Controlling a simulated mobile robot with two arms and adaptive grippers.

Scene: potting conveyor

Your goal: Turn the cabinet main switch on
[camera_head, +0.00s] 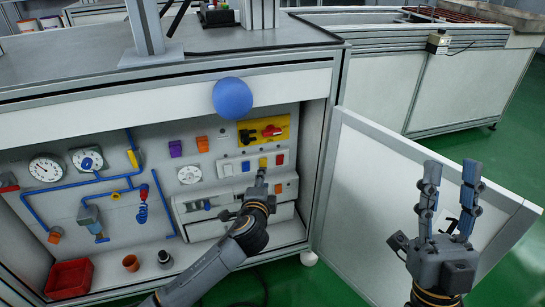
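The cabinet (330,110) stands open, with its control panel facing me. A yellow plate (281,123) at the panel's upper right carries a red switch handle (271,130) and a black part (247,136). The red handle looks roughly level. My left gripper (261,176) reaches in below the yellow plate, in front of the row of coloured buttons. Its fingers look narrow and end-on, so their opening is unclear; I see nothing held. My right gripper (448,197) is open and empty, fingers pointing up, in front of the open door (375,190).
A blue ball (232,98) shows in front of the cabinet's upper edge. A red bin (69,278) and a small brown pot (131,263) sit at the cabinet's lower left. Blue pipes and gauges (46,168) fill the left panel. Green floor is free at right.

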